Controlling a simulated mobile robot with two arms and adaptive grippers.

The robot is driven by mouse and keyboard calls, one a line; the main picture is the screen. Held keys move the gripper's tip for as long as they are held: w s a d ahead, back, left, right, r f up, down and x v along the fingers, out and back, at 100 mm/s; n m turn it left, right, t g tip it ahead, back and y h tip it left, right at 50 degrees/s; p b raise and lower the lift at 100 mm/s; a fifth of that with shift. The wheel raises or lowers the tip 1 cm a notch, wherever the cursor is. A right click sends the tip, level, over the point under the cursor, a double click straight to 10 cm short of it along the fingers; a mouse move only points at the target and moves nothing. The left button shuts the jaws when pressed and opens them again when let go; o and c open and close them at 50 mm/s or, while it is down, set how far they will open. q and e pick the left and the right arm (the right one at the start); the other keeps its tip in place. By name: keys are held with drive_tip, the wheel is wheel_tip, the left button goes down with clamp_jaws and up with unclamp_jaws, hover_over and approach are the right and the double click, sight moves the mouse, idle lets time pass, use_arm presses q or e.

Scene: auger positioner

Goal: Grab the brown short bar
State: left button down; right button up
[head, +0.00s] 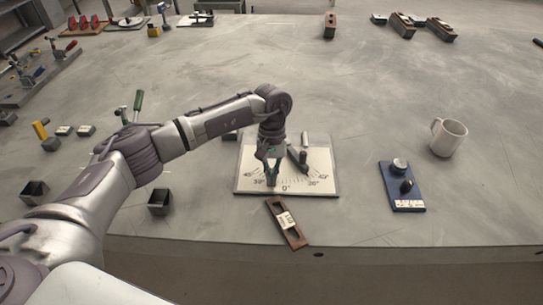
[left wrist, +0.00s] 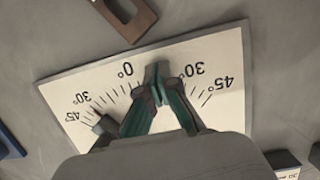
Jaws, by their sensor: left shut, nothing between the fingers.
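A short brown bar (head: 297,239) with a white label and a slot lies flat on the table near its front edge, just in front of the angle-scale plate. Its slotted end shows at the top of the left wrist view (left wrist: 138,28). My left gripper (head: 272,182) points down over the scale plate (head: 245,175), behind the bar and apart from it. In the left wrist view its fingertips (left wrist: 157,78) meet near the 0° mark with nothing between them. My right gripper is in neither view. Whether the left fingertips touch the plate, I cannot tell.
A dark post (head: 299,160) stands on the plate beside my gripper. A blue block with knobs (head: 402,190) and a white mug (head: 448,138) are at the right. Small dark open boxes (head: 160,202) sit at the left. Other brown bars (head: 330,27) are far back.

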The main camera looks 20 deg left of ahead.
sight(270, 208)
use_arm(q)
drive_tip(key=shift+s+d+r+p, duration=0.1)
drive_tip(key=shift+s+d+p, duration=0.1)
drive_tip(key=shift+s, duration=0.4)
drive_tip(key=shift+s+d+p, duration=0.1)
drive_tip(key=shift+s+p, duration=0.05)
drive_tip(key=shift+s, duration=0.4)
drive_tip(key=shift+s+d, duration=0.1)
drive_tip(key=shift+s, duration=0.3)
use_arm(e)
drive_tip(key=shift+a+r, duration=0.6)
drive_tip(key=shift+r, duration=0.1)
use_arm(q)
drive_tip(key=shift+s+d, duration=0.1)
drive_tip(key=shift+s, duration=0.15)
drive_tip(key=s, duration=0.1)
drive_tip(key=s+b, duration=0.1)
drive_tip(key=s+d+b, duration=0.1)
drive_tip(key=shift+f, duration=0.25)
drive_tip(key=shift+s+r, duration=0.1)
drive_tip(key=shift+s, duration=0.3)
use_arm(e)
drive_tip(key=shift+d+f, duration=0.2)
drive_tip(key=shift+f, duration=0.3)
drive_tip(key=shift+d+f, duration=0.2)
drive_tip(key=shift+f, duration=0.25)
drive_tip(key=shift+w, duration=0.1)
